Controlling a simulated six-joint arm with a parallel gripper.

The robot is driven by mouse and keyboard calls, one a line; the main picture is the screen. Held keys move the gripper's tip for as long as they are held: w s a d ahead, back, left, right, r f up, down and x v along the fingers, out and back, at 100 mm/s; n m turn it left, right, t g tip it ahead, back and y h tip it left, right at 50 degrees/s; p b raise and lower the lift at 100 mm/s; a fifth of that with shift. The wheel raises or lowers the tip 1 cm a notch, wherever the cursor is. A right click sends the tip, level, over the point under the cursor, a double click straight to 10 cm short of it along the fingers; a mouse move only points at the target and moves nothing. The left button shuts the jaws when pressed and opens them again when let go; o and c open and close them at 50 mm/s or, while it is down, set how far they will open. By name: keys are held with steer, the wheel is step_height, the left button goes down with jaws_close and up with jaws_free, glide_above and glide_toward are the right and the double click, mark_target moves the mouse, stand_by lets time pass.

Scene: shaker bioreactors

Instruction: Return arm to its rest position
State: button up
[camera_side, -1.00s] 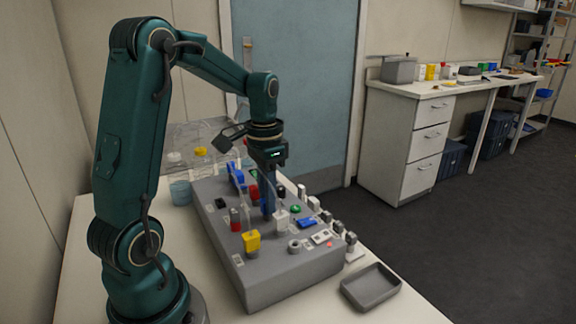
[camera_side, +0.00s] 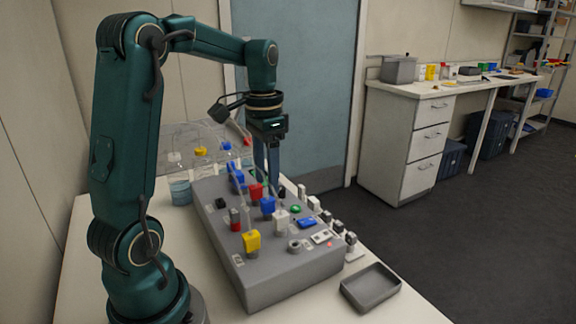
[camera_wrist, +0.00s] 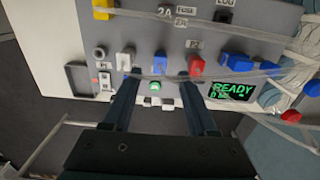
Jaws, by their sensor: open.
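My gripper (camera_side: 267,174) hangs pointing down above the far part of the grey shaker console (camera_side: 282,278), clear of its top. Its two fingers are apart with nothing held between them; the wrist view also shows my gripper (camera_wrist: 159,82) open. In that view a blue connector (camera_wrist: 160,65) appears between the fingertips, with a white one (camera_wrist: 125,61) to the left and a red one (camera_wrist: 196,67) to the right. In the side view the blue (camera_side: 267,206), white (camera_side: 281,219) and yellow (camera_side: 251,241) connectors stand upright on the console.
Clear tubes arch over the console. A green READY display (camera_wrist: 233,91) shows in the wrist view. An empty grey tray (camera_side: 371,287) lies right of the console, and a jar (camera_side: 181,193) stands behind it at left. The air above the console is largely free.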

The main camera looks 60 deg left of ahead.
steer(key=s+d+r+m+t, duration=0.25)
steer(key=d+r, duration=0.25)
steer(key=d, duration=0.4)
steer(key=s+d+f+n+t, duration=0.2)
steer(key=s+d+f+t, duration=0.1)
steer(key=s+d+f, duration=0.1)
steer(key=shift+s+d, duration=0.8)
steer(key=shift+s, duration=0.15)
